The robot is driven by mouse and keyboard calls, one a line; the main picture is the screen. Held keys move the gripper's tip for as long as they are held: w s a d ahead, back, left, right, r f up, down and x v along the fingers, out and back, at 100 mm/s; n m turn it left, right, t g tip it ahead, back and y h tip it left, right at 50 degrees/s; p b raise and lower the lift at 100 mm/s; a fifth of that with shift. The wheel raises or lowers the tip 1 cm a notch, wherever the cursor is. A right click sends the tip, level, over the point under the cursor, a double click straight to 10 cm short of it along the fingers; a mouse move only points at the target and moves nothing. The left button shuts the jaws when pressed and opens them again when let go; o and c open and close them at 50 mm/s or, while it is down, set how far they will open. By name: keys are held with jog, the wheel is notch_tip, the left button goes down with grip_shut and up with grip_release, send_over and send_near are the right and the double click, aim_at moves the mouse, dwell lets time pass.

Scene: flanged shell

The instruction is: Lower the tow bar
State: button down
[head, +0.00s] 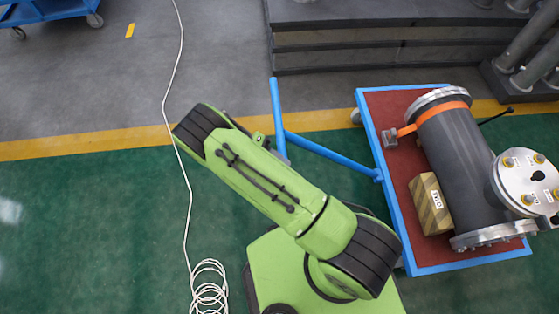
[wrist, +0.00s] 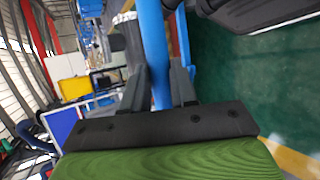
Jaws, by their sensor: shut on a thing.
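The blue tow bar (head: 330,155) runs from the left edge of the blue-framed cart (head: 372,110) to a crossbar handle (head: 276,105) at its left end. How high it stands off the floor is hard to tell from above. In the wrist view the blue bar (wrist: 154,40) passes between the two dark fingers of my gripper (wrist: 158,80), which is shut on it. In the head view my green arm hides most of the gripper, near the lower end of the handle.
The cart carries a grey flanged shell (head: 455,150) with an orange strap and a striped block (head: 430,204). A white cable (head: 186,200) lies coiled on the green floor at left. Dark grey steps (head: 390,45) stand behind. The floor at left is mostly clear.

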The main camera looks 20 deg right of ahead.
jog(key=c, duration=0.9)
grip_release()
jog(key=shift+w+d, duration=0.1)
jog(key=p+v, duration=0.1)
jog(key=v, duration=1.1)
jog(key=shift+p, duration=0.3)
